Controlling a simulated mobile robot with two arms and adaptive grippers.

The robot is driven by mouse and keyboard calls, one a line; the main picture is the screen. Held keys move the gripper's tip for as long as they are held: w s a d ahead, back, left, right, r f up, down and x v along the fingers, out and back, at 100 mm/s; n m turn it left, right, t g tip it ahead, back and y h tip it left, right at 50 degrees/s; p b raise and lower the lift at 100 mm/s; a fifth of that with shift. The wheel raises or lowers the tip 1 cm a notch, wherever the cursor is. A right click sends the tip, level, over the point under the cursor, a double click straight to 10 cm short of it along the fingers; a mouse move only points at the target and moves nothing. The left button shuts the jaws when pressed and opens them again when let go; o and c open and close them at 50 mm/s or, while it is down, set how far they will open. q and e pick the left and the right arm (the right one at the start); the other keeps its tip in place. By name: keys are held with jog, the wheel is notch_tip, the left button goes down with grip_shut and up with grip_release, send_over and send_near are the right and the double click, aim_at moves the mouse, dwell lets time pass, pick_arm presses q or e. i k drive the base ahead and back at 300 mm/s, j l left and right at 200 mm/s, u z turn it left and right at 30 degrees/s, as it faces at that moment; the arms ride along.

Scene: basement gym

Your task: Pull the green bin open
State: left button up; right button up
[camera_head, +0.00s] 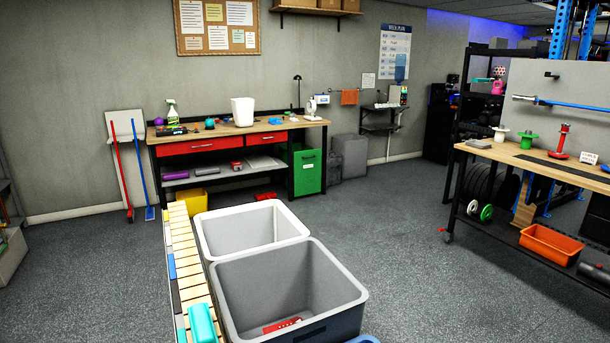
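The green bin (308,174) stands on the floor at the right end of the wooden workbench (268,128), under its top. Its front is a flat green panel with a dark handle near the top and a small pale label. It looks shut, flush with the bench front. Neither of my grippers shows in the head view.
A light grey crate (205,240) and a dark grey crate (350,296) stand close in front, beside a slatted wooden rack (188,262). Grey boxes (352,155) stand right of the bin. Another workbench (500,152) is at the right. The floor (390,220) between is clear.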

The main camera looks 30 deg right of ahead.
aim_at(300, 167)
jog(key=z, duration=0.85)
jog(key=l+z, duration=1)
jog(key=i+l+z, duration=0.15)
jog(key=l+z, duration=0.35)
jog(key=i+l+z, duration=0.15)
jog(key=i, duration=0.3)
jog(key=i+l+z, duration=0.15)
jog(key=i+l, duration=0.15)
jog(key=i, duration=0.15)
jog(key=i+l+z, duration=0.1)
jog(key=i, duration=0.4)
jog(key=i+j+u, duration=0.15)
jog(key=i+u, duration=0.5)
jog(key=u, duration=0.15)
jog(key=i+u, duration=0.45)
jog(key=i+l+u, duration=0.2)
jog(key=u, duration=0.2)
jog(key=i+j+u, duration=0.25)
jog(key=i+u, duration=0.25)
jog(key=i, duration=0.45)
jog(key=i+l+u, duration=0.1)
jog(key=i+u, duration=0.4)
jog(key=i, duration=2.65)
